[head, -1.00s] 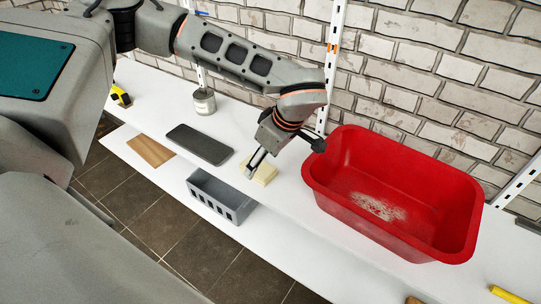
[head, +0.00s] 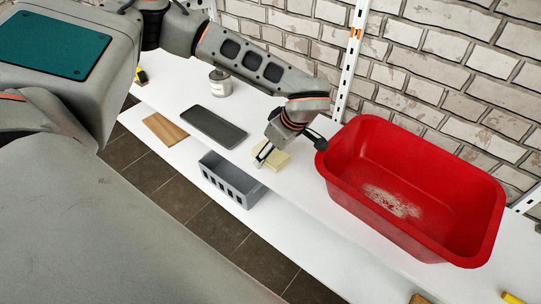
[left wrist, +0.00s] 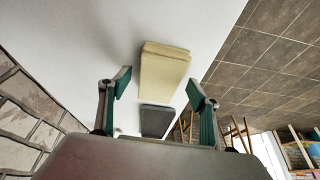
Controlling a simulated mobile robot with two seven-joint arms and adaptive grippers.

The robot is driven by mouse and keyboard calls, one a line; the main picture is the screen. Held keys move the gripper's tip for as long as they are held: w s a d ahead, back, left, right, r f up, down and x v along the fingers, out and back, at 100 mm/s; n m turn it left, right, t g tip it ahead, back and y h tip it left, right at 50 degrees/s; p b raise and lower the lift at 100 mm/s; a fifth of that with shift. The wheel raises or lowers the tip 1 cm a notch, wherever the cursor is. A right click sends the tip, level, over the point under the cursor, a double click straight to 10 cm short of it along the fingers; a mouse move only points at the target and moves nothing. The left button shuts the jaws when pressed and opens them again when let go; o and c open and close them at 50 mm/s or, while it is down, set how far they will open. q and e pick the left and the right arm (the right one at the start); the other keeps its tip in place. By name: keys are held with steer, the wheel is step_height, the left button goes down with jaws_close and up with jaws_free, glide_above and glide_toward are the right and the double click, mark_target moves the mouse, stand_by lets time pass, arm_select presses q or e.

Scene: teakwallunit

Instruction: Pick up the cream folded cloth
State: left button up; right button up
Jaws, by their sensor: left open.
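The cream folded cloth (head: 280,161) lies on the white shelf, left of the red tub. My left gripper (head: 263,156) is right at the cloth, and its wrist and fingers hide part of it. In the left wrist view the cloth (left wrist: 164,72) lies ahead, between the lines of the two fingers. The left gripper (left wrist: 160,88) is open there, with one finger to each side and nothing held. Whether the fingers touch the cloth cannot be told. My right gripper is in neither view.
A red tub (head: 345,178) stands close to the right of the gripper. A dark grey slab (head: 214,127), a grey slotted box (head: 230,180), a wooden board (head: 165,129) and a grey can (head: 220,84) are to the left. A brick wall (head: 440,85) and a metal upright (head: 352,65) stand behind.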

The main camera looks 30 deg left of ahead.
mark_target(272, 154)
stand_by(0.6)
arm_select(q)
steer(key=shift+f, duration=0.1)
steer(key=c, duration=1.1)
step_height(272, 154, up, 20)
steer(key=shift+r+p, duration=0.2)
steer(key=shift+p, duration=0.8)
